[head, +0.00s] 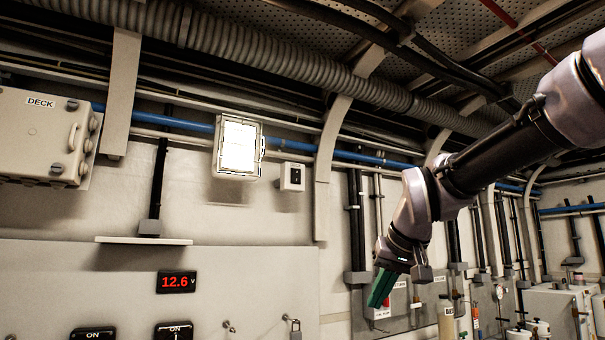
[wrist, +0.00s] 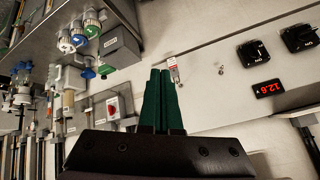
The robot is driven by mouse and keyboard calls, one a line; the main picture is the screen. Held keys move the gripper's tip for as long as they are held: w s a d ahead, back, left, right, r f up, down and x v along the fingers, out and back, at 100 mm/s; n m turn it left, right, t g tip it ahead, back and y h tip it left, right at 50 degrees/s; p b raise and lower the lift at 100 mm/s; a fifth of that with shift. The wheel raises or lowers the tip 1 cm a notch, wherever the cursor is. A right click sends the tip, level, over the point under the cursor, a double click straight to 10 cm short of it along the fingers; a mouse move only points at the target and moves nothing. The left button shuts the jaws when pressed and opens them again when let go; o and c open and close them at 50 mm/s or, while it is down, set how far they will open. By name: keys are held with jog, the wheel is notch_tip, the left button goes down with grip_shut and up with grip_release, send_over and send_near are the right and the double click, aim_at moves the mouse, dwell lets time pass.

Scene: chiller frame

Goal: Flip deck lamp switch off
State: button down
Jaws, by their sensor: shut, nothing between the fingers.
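A lit rectangular lamp (head: 238,147) hangs on the wall in the head view, glowing bright white. Just right of it is a small white switch box (head: 292,177) with a dark rocker; its position is too small to tell. A grey box labelled DECK (head: 40,133), with a handle and knobs, is on the wall at upper left. My gripper (head: 379,300) is shut and empty, its green fingers pointing down, lower and to the right of the lamp and switch box, apart from both. The wrist view shows the fingers (wrist: 161,75) together; the lamp and switch box are not seen there.
A red 12.6 V display (head: 177,282) is on the lower panel, above two black ON switches (head: 92,333) (head: 174,331). A narrow shelf (head: 144,240) juts out left of centre. Wall ribs (head: 327,150) and pipes stand near my arm. The wall below the lamp is largely clear.

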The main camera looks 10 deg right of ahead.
jog(key=w+d+r+n+t+h, duration=0.1)
jog(key=w+d+r+n+t, duration=0.15)
jog(key=w+r+n, duration=0.45)
jog(key=w+d+r+n+t, duration=0.2)
jog(key=w+r+n+t, duration=0.15)
jog(key=w+r, duration=0.6)
jog(key=w+a+r+n+t+y, duration=0.2)
jog(key=w+a+r+n, duration=0.1)
jog(key=r+n, duration=0.4)
jog(key=w+a+r+n+t+y, duration=0.2)
jog(key=w+a+r+n+y, duration=0.1)
jog(key=r+n, duration=0.4)
jog(key=shift+w+a+r+y, duration=0.3)
jog(key=shift+w+a+r, duration=0.45)
jog(key=shift+w, duration=0.1)
send_near(298, 173)
jog(key=x, duration=0.5)
jog(key=shift+w+a, duration=0.15)
jog(key=shift+w, duration=0.05)
jog(key=shift+w+a, duration=0.2)
jog(key=shift+w, duration=0.5)
